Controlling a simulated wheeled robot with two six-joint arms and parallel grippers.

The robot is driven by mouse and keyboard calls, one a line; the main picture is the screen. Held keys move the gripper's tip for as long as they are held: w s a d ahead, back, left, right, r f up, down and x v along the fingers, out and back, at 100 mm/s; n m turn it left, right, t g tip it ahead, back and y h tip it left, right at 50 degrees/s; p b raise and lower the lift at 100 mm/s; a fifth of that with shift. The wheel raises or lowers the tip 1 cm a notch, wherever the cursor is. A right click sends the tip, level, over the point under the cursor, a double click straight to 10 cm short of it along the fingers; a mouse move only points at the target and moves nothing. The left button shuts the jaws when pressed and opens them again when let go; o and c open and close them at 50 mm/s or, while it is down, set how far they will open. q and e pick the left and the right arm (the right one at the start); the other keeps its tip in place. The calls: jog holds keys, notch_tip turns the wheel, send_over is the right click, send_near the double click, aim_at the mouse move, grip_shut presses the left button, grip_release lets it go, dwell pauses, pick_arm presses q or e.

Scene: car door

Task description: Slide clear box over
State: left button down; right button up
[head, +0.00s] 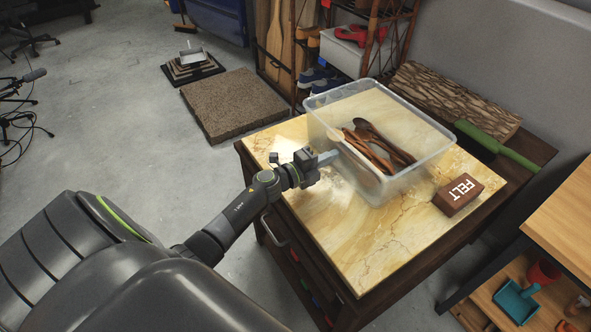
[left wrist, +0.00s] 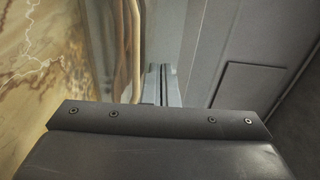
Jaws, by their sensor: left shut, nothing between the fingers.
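The clear box (head: 425,165) stands on the marble-topped table (head: 370,250) in the head view, with several brown wooden utensils (head: 378,143) inside it. My left gripper (head: 332,157) is shut and empty, its fingertips at the left wall of the box. I cannot tell whether they touch the wall. In the left wrist view the shut fingers (left wrist: 162,84) point forward, close to a translucent wall of the box (left wrist: 105,40). My right gripper is not in view.
A brown FELT block (head: 458,194) sits on the table right of the box. Bare marble lies in front of the box. A shelf rack (head: 385,35) stands behind the table.

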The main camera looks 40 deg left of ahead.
pick_arm(q)
jog(key=b, duration=0.4)
send_over(366, 152)
jog(key=shift+s+a+f, duration=0.15)
jog(key=shift+s+f, duration=0.05)
jog(key=shift+s, duration=0.05)
jog(key=shift+w+d+r, duration=0.1)
jog(key=shift+w+d, duration=0.1)
jog(key=shift+w, duration=0.2)
jog(key=shift+a, duration=0.1)
